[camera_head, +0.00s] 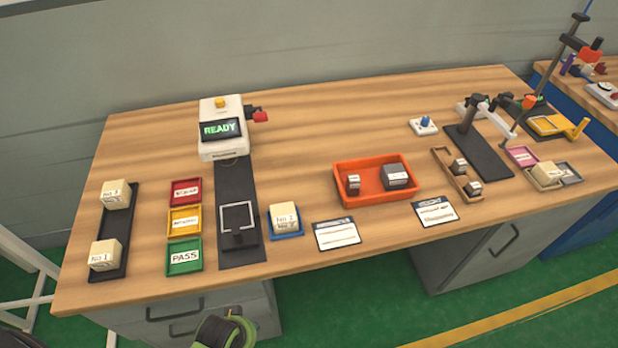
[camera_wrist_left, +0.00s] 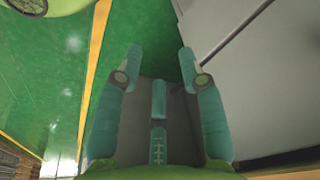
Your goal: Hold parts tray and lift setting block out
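The orange parts tray (camera_head: 385,197) lies near the middle of the table in the head view. A large dark grey labelled block (camera_head: 396,176) sits in its right part and a smaller dark block (camera_head: 353,185) in its left part. Which one is the setting block I cannot tell for sure. My left gripper (camera_wrist_left: 160,62) shows in the left wrist view with its fingers apart and nothing between them, over green floor and a grey surface, away from the tray. My right gripper is in neither view.
A wooden holder (camera_head: 443,163) with dark blocks stands right of the tray, and a stand with a dark base (camera_head: 480,150) behind it. Cards (camera_head: 337,234) lie in front. A READY device (camera_head: 221,128) stands left. The wood behind the tray is clear.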

